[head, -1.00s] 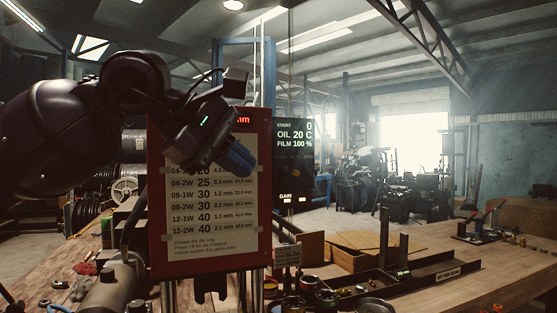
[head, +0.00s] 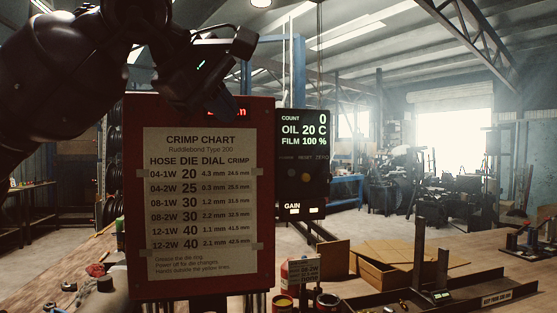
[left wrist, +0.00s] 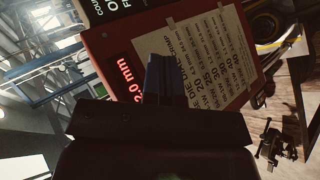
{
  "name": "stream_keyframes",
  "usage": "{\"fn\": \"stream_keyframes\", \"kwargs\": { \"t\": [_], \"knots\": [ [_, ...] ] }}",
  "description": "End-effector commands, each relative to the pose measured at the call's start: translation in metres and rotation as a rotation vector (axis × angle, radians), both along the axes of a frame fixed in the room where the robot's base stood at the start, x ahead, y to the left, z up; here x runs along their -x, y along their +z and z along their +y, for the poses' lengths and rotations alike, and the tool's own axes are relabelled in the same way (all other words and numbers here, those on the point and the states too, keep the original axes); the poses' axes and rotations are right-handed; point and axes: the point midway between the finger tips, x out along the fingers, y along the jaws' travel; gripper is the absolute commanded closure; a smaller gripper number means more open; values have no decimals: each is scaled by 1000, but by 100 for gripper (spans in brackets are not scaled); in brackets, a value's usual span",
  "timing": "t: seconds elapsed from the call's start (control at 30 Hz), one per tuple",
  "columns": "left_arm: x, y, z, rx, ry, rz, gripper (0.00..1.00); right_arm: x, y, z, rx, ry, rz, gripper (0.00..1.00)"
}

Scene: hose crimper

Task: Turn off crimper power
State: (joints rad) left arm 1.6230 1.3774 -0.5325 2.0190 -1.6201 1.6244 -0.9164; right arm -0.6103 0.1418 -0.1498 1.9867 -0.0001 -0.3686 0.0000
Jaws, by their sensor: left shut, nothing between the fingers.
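The crimper's red housing (head: 264,200) carries a taped crimp chart (head: 200,205). A red-lit display (head: 238,112) at its top is partly hidden by my left gripper (head: 222,108); in the left wrist view the display (left wrist: 125,80) reads 2.0 mm. The left gripper is shut and empty, its blue fingertips in front of the housing's top edge. In the left wrist view the blue fingers (left wrist: 160,76) overlap the housing and chart; I cannot tell whether they touch. I cannot make out a power switch. My right gripper is not in view.
A black panel (head: 303,160) right of the housing shows COUNT 0, OIL 20 C, FILM 100 % and GAIN.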

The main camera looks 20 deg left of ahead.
Motion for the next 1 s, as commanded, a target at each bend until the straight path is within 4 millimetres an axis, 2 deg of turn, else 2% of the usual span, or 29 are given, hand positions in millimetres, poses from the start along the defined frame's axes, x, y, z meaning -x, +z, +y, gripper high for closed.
{"fn": "stream_keyframes", "kwargs": {
  "t": [0.27,0.73,1.0],
  "knots": [
    [-16,-13,-4,0,-2,5,100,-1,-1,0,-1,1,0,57],
    [-79,-61,-19,1,-1,4,100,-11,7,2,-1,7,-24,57],
    [-89,-77,-44,0,-2,1,100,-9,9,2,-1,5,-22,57]
  ]
}}
